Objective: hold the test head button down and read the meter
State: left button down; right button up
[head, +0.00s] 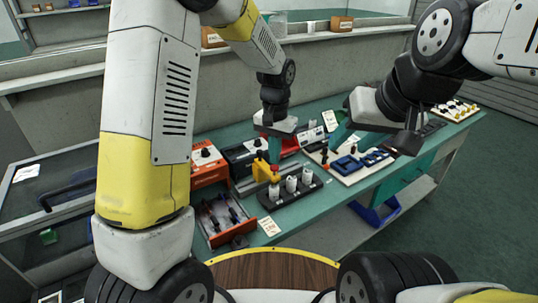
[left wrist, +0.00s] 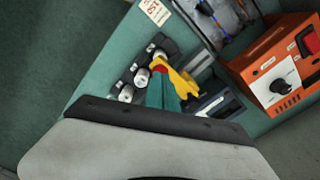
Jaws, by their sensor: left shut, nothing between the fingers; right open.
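The yellow test head (head: 261,169) stands on the bench, beside a black rack of white cylinders. Its red button (left wrist: 159,69) shows at the fingertips of my left gripper (left wrist: 161,80) in the left wrist view. My left gripper is shut and empty, its teal fingers pointing down at the button. They look to be on or just above it; I cannot tell whether it is pressed. A dark box with a display, probably the meter (left wrist: 219,107), stands beside the test head; its reading is too small to make out. My right gripper (head: 362,150) is open above the right part of the bench.
The black rack (head: 291,190) holds several white cylinders in front of the test head. An orange box with a knob (head: 207,163) and an orange-sided tray of tools (head: 225,217) are to the left. A board with blue parts (head: 360,162) lies under my right gripper.

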pick_arm(q)
jog(key=shift+f, duration=1.3)
dwell(1.2)
jog(key=shift+r, duration=3.55)
jog(key=shift+a+r, duration=0.1)
jog(key=shift+r, duration=0.05)
jog(key=s+a+r+n+t+h, duration=0.2)
jog(key=s+a+r+t, duration=0.1)
jog(key=s+a+r, duration=0.6)
jog(key=s+a+r+n+t, duration=0.1)
jog(key=s+a+r, duration=0.1)
jog(key=s, duration=0.3)
jog(key=s+a+r+n+t, duration=0.1)
jog(key=s+a+r+t, duration=0.1)
jog(key=s, duration=0.4)
jog(key=shift+a+r+n, duration=0.15)
jog(key=shift+a+n, duration=0.15)
jog(key=shift+a, duration=0.2)
